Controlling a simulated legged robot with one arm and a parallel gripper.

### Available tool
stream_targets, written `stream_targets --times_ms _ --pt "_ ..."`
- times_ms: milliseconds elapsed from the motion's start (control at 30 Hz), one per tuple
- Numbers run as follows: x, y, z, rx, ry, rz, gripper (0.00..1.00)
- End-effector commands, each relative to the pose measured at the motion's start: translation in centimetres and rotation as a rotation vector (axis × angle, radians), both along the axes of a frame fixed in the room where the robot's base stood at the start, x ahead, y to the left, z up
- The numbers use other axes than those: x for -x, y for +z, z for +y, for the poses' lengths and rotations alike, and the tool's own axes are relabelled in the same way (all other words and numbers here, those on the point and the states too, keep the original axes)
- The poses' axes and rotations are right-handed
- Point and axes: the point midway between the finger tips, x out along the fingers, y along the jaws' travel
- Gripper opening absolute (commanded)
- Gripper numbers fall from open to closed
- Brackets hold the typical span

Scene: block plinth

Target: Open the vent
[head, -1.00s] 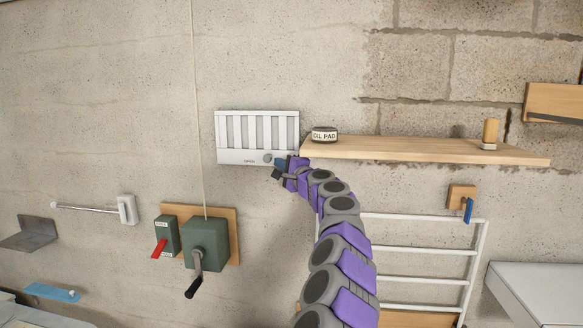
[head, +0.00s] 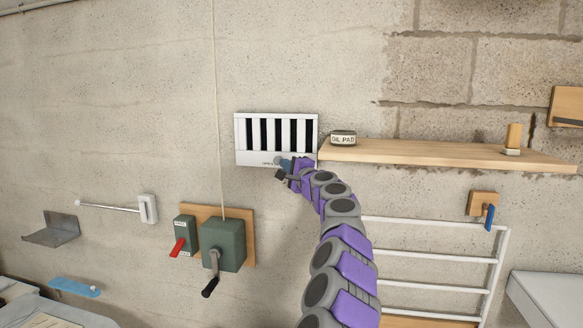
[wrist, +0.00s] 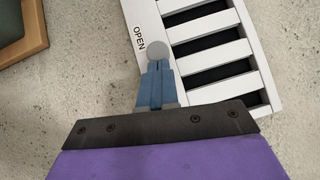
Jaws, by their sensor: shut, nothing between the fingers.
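The white vent (head: 239,142) is on the concrete wall, left of the wooden shelf. Its slots show black between white slats, so it stands open. In the wrist view the vent (wrist: 199,20) fills the upper right, with the word OPEN printed on its edge. A round grey knob (wrist: 157,50) sits on that edge beside the word. My gripper (wrist: 156,66) is shut and holds nothing; its blue fingertips are at the knob, seeming to touch it. In the head view my gripper (head: 283,166) is at the vent's lower edge and hides part of it.
The wooden shelf (head: 430,151) right of the vent carries an OIL PAD tin (head: 343,138) and a wooden block (head: 513,138). Below left are a green crank box (head: 225,245) and a red-levered switch (head: 184,235). A white rack (head: 430,252) stands lower right.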

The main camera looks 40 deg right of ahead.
Motion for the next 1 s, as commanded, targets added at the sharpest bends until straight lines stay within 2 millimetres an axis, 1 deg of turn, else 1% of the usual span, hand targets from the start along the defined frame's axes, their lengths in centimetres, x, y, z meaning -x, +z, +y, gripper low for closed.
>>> stream_targets --times_ms 133,233,367,433,667,800,900,1000 --pt "0.0 -0.1 0.1 0.001 0.003 0.002 0.00" --pt "0.5 -0.3 -0.3 0.000 0.002 0.000 0.00" --pt "2.0 -0.7 -1.2 -0.001 0.002 -0.001 0.00" --pt "3.1 -0.9 -1.7 -0.001 0.002 -0.003 0.00" --pt "4.6 -0.9 -1.5 -0.006 -0.001 -0.003 0.00" --pt "5.5 -0.9 -0.5 0.001 0.008 -0.002 0.00" --pt "6.5 -0.7 -0.5 0.001 0.003 -0.004 0.00" --pt "7.2 -1.1 -0.5 -0.001 0.003 -0.002 0.00"
